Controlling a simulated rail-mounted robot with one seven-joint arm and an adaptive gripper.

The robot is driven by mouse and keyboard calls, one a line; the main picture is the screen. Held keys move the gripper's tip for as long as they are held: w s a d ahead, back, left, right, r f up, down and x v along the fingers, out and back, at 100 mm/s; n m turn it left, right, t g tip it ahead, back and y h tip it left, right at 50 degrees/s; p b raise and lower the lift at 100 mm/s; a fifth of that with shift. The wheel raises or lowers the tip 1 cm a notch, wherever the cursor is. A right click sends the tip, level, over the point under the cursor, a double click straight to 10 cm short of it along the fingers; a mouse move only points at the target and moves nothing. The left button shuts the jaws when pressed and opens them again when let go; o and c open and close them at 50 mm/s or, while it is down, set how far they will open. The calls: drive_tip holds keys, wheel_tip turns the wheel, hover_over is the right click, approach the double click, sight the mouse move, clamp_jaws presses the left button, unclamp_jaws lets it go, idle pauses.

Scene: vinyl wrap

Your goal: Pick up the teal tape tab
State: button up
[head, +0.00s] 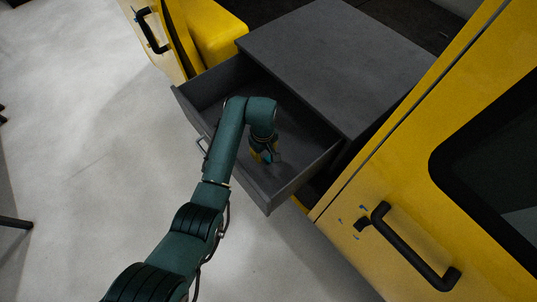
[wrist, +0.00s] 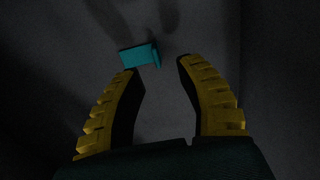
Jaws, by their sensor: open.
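The teal tape tab (wrist: 139,56) shows in the wrist view as a small flat block with an upright lip at its right end. It lies on the dark drawer floor, just beyond the fingertips. Most of it is in line with the left finger's tip, and its right end reaches into the gap. My gripper (wrist: 157,65) is open, with two yellow-and-black fingers apart and nothing between them. In the head view my gripper (head: 264,153) is low inside the open drawer, and a small teal patch shows by the fingers. Whether a finger touches the tab I cannot tell.
The dark grey drawer (head: 293,187) is pulled out, its walls close around my gripper. A grey cabinet top (head: 340,60) is behind it. A yellow door (head: 420,190) with a black handle (head: 415,245) stands at right. Pale floor is open at left.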

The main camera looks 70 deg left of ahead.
sight(265, 158)
wheel_tip(265, 158, down, 5)
drive_tip(key=shift+w+r+b, duration=0.1)
drive_tip(key=shift+r+b, duration=0.1)
drive_tip(key=shift+b, duration=0.8)
drive_tip(key=shift+r, duration=0.1)
drive_tip(key=shift+c, duration=0.5)
clamp_jaws()
drive_tip(key=shift+r, duration=0.1)
